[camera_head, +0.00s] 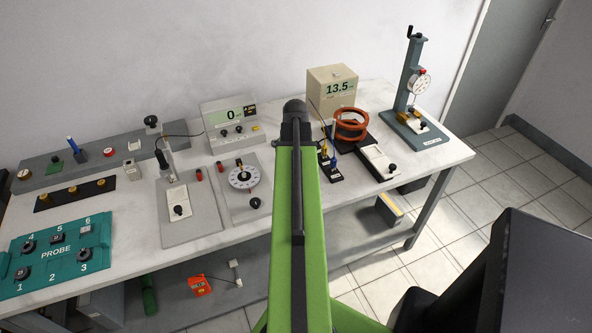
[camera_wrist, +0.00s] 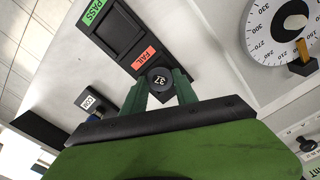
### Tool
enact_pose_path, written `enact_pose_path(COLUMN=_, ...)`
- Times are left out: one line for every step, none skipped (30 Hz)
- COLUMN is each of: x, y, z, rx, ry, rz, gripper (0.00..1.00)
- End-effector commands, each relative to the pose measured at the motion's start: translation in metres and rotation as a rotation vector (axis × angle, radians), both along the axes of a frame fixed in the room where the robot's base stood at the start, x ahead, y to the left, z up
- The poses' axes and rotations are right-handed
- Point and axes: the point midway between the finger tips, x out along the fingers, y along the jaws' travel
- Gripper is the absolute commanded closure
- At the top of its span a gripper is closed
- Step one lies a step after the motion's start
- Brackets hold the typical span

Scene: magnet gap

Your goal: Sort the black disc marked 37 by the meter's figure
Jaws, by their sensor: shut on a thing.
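The black disc marked 37 (camera_wrist: 158,77) is between the green fingers of my gripper (camera_wrist: 161,87) in the wrist view, its number facing the camera. My gripper is shut on it. The disc appears right beside the orange FAIL label (camera_wrist: 146,58) of a black two-pocket tray (camera_wrist: 103,42); its height above the surface is unclear. The green PASS label (camera_wrist: 92,12) is at the tray's far end. Both pockets look empty. In the head view, a meter (camera_head: 231,115) reads 0 and a beige box (camera_head: 333,86) reads 13.5. My arm hides the gripper, disc and tray there.
A round angle dial (camera_head: 243,177) stands left of my arm; it also shows in the wrist view (camera_wrist: 282,32). An orange coil (camera_head: 351,124) and a dial-gauge stand (camera_head: 411,85) are at the right. A teal PROBE case (camera_head: 55,254) lies front left.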

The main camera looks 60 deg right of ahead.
Motion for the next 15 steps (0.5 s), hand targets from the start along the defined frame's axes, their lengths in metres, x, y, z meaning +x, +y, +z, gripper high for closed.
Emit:
enact_pose_path(x=-0.0001, y=0.0, z=0.0, rx=0.0, ry=0.0, rz=0.0, gripper=1.0)
enact_pose_path(x=-0.0001, y=0.0, z=0.0, rx=0.0, ry=0.0, rz=0.0, gripper=1.0)
enact_pose_path(x=-0.0001, y=0.0, z=-0.0001, rx=0.0, ry=0.0, rz=0.0, gripper=1.0)
enact_pose_path(x=-0.0002, y=-0.0001, z=-0.0002, rx=0.0, ry=0.0, rz=0.0, gripper=1.0)
enact_pose_path(x=-0.0002, y=-0.0001, z=-0.0003, rx=0.0, ry=0.0, rz=0.0, gripper=1.0)
enact_pose_path(x=-0.0002, y=-0.0001, z=-0.0006, rx=0.0, ry=0.0, rz=0.0, gripper=1.0)
enact_pose_path(x=-0.0002, y=-0.0001, z=-0.0008, rx=0.0, ry=0.0, rz=0.0, gripper=1.0)
enact_pose_path(x=-0.0003, y=-0.0001, z=-0.0011, rx=0.0, ry=0.0, rz=0.0, gripper=1.0)
enact_pose_path(x=-0.0001, y=-0.0002, z=-0.0015, rx=0.0, ry=0.0, rz=0.0, gripper=1.0)
enact_pose_path(x=-0.0002, y=-0.0002, z=-0.0018, rx=0.0, ry=0.0, rz=0.0, gripper=1.0)
enact_pose_path(x=-0.0002, y=-0.0002, z=-0.002, rx=0.0, ry=0.0, rz=-0.001, gripper=1.0)
enact_pose_path(x=-0.0002, y=-0.0002, z=-0.0023, rx=0.0, ry=0.0, rz=-0.001, gripper=1.0)
enact_pose_path(x=-0.0003, y=-0.0003, z=-0.0026, rx=0.0, ry=0.0, rz=-0.001, gripper=1.0)
enact_pose_path(x=-0.0003, y=-0.0003, z=-0.0028, rx=0.0, ry=0.0, rz=-0.001, gripper=1.0)
enact_pose_path(x=-0.0003, y=-0.0003, z=-0.0032, rx=0.0, ry=0.0, rz=-0.001, gripper=1.0)
